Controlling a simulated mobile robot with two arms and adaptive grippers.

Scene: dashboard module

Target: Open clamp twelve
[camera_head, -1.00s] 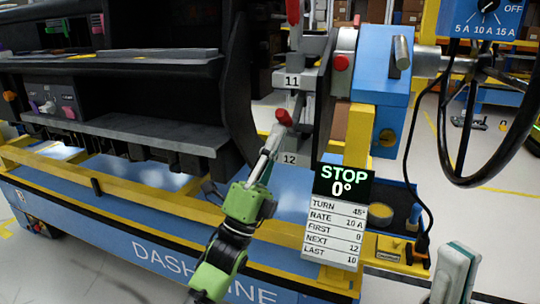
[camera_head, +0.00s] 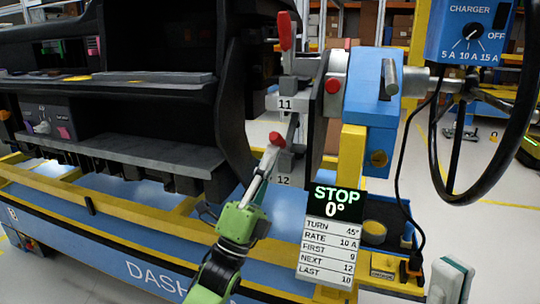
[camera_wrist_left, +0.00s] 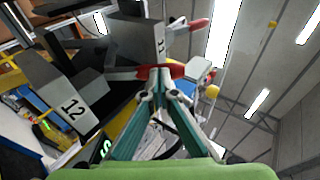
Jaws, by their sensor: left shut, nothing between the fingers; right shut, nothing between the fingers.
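The clamp's jaw is largely hidden. My right gripper is not in view.
Clamp eleven's red handle (camera_head: 285,30) stands upright above its "11" label (camera_head: 286,104). A display (camera_head: 334,202) reads STOP 0°, with a list below. The dark dashboard (camera_head: 140,160) fills the left. A black handwheel (camera_head: 440,150) and a charger box (camera_head: 468,35) are at right.

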